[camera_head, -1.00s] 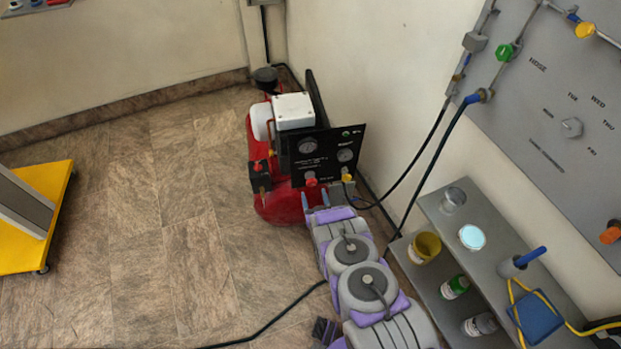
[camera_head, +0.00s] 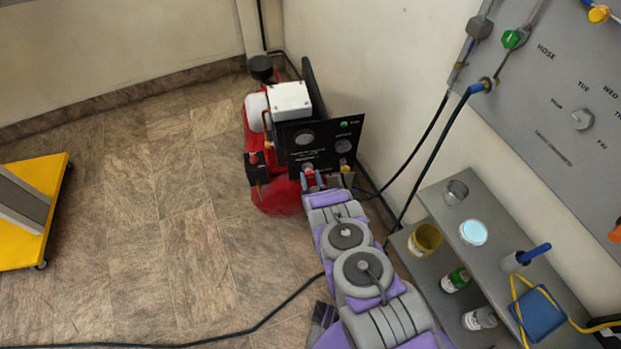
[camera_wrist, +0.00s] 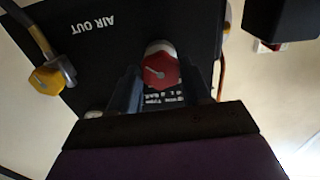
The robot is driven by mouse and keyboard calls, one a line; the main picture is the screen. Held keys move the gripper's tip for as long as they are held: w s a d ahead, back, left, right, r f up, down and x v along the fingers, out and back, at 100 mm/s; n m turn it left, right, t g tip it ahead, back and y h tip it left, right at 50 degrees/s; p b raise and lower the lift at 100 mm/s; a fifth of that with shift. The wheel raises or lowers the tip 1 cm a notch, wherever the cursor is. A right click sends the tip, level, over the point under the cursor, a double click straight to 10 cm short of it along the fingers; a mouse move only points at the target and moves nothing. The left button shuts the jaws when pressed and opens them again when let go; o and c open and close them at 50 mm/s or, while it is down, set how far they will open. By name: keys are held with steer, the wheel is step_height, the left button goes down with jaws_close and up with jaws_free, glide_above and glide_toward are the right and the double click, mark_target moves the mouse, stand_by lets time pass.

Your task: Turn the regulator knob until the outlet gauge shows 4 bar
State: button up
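The regulator knob (camera_wrist: 163,70) is red with a pale pointer line and sits on a black panel; it also shows in the head view (camera_head: 308,169). My gripper (camera_wrist: 163,78) is open, with one blue-grey finger on each side of the knob. Gaps seem to show between the fingers and the knob; contact cannot be told. In the head view my gripper (camera_head: 327,181) is at the panel's lower edge. Two round gauges, left (camera_head: 304,138) and right (camera_head: 343,146), are on the panel. Their readings are too small to make out, and neither dial shows in the wrist view.
The panel is on a red compressor (camera_head: 272,201) beside the wall. A yellow valve knob (camera_wrist: 50,78) is near the "AIR OUT" label. A grey shelf (camera_head: 445,212) with jars stands at right, and a yellow cart (camera_head: 30,250) at left. A hose crosses the floor.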

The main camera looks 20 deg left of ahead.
steer(key=shift+a, duration=0.1)
steer(key=c, duration=0.5)
steer(key=shift+r+n+p, duration=0.1)
steer(key=shift+n+p, duration=0.2)
steer(key=shift+p, duration=0.15)
steer(key=shift+c, duration=0.2)
steer(key=shift+n, duration=0.4)
steer(key=o, duration=1.1)
steer(key=shift+a+f, duration=0.1)
steer(key=shift+f, duration=0.1)
steer(key=shift+c, duration=0.2)
